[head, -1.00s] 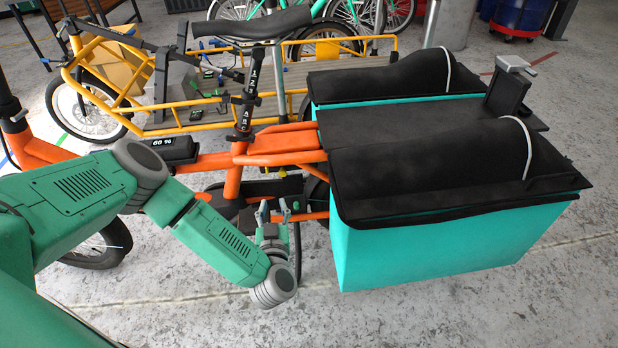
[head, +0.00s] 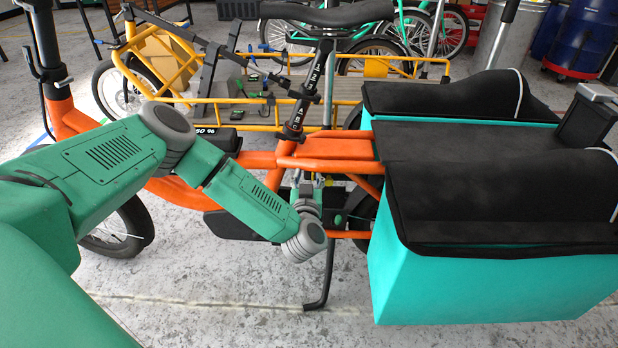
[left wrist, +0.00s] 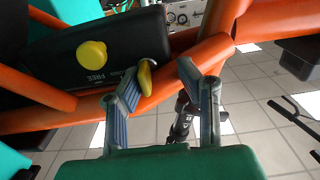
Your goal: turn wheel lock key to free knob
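In the left wrist view a black lock box (left wrist: 125,40) sits against the orange frame. A round yellow knob (left wrist: 92,55) is on its face, with the word FREE below it and more lettering, hard to read, to the right. A yellow key-like piece (left wrist: 146,78) sticks out at the box's right end. My left gripper (left wrist: 157,82) is open, its fingers apart. The yellow piece is by the left finger's tip, between the fingers; I cannot tell whether they touch. In the head view the left gripper (head: 309,182) is beside the orange bike, below its frame. The right gripper is not in view.
The orange cargo bike (head: 325,146) carries turquoise boxes (head: 480,285) with black covers close to the right of my gripper. Its kickstand (head: 326,270) stands just below. A yellow cargo bike (head: 415,68) is behind. The floor in front is clear.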

